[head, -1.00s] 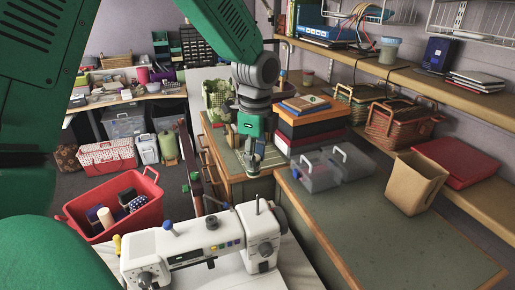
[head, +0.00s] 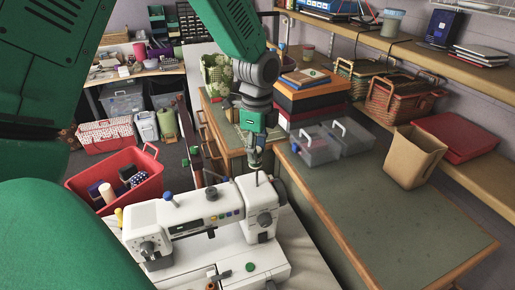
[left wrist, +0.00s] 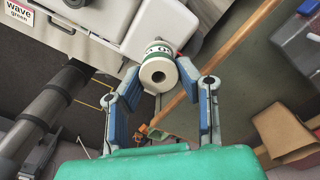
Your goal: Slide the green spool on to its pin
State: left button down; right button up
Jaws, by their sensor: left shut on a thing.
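My left gripper (head: 255,158) is shut on the green spool (left wrist: 160,55), which sits between its fingertips. In the left wrist view the spool has a white end with a dark centre hole facing the camera, and green bands around its side. In the head view the spool is small and mostly hidden by the fingers. The white sewing machine (head: 210,212) stands below. A thin upright pin (head: 257,179) rises from its right end, close under the gripper; I cannot tell whether spool and pin touch. My right gripper is not in view.
A red basket (head: 140,188) with several spools stands left of the machine. To the right, a green-topped bench (head: 385,225) holds clear boxes (head: 318,150) and a tan bin (head: 412,160).

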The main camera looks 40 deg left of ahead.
pick_arm(q)
jog(key=shift+s+y, duration=0.2)
jog(key=shift+y, duration=0.1)
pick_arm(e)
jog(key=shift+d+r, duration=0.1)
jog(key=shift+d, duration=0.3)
pick_arm(q)
jog(key=shift+d, duration=0.25)
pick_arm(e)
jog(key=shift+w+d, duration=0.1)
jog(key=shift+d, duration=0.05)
pick_arm(q)
jog(key=shift+w+d+r+p, duration=0.1)
jog(key=shift+d+p, duration=0.05)
jog(key=shift+p, duration=0.3)
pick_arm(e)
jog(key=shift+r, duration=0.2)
pick_arm(q)
jog(key=shift+d, duration=0.1)
jog(key=shift+f+b, duration=0.35)
jog(key=shift+f, duration=0.7)
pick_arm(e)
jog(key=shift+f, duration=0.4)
pick_arm(q)
jog(key=shift+f, duration=0.35)
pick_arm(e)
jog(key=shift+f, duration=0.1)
